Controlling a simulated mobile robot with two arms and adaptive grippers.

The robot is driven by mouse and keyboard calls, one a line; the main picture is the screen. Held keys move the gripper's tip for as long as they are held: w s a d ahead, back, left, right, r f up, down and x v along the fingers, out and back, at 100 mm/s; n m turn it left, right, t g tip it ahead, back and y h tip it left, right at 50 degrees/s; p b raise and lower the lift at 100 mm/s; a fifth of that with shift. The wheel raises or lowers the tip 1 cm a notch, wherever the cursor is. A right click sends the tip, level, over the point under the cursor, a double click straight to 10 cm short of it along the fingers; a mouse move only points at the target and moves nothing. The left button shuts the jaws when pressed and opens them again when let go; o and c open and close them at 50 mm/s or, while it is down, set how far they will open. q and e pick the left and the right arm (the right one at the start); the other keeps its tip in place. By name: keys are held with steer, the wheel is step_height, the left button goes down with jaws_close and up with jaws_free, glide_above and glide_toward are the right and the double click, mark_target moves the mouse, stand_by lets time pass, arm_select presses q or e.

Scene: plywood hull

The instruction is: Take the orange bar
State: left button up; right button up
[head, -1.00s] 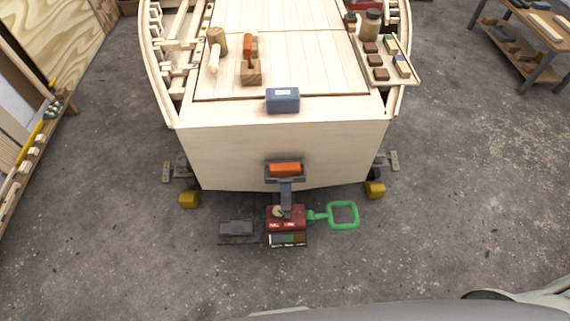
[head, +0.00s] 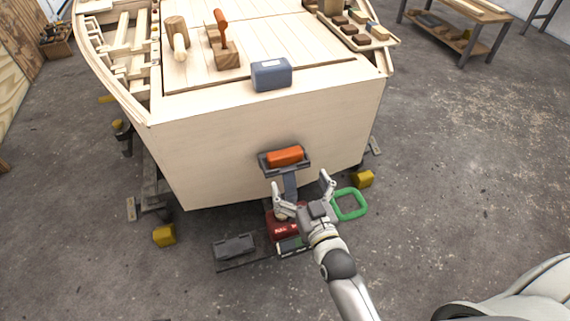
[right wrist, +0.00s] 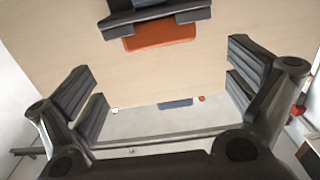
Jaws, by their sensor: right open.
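The orange bar (head: 284,156) lies in a dark grey cradle (head: 296,171) on a post in front of the plywood hull's flat end. My right gripper (head: 301,185) is open and empty, with its fingers pointing toward the hull, just below and to the right of the bar in the head view. In the right wrist view the orange bar (right wrist: 160,35) shows at the top, partly covered by the dark cradle (right wrist: 156,17), beyond and between the spread fingers (right wrist: 170,85). The bar is apart from the fingers. My left gripper is not in view.
The hull's pale end panel (head: 220,150) stands right behind the bar. A red box (head: 284,231) and a green loop handle (head: 350,204) are below, partly behind my right arm. A blue-grey box (head: 271,75) sits on the deck edge.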

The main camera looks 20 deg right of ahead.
mark_target(287, 157)
steer(key=w, duration=0.3)
steer(key=w+b, duration=0.1)
steer(key=w, duration=0.2)
steer(key=shift+w+a+r, duration=0.1)
steer(key=shift+r, duration=0.1)
steer(key=shift+w+b, duration=0.35)
steer(key=shift+w, duration=1.95)
steer(key=c, duration=0.8)
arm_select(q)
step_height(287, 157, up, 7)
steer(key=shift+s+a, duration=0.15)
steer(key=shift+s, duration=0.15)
arm_select(e)
steer(key=shift+c, duration=0.6)
steer(key=shift+r, duration=0.2)
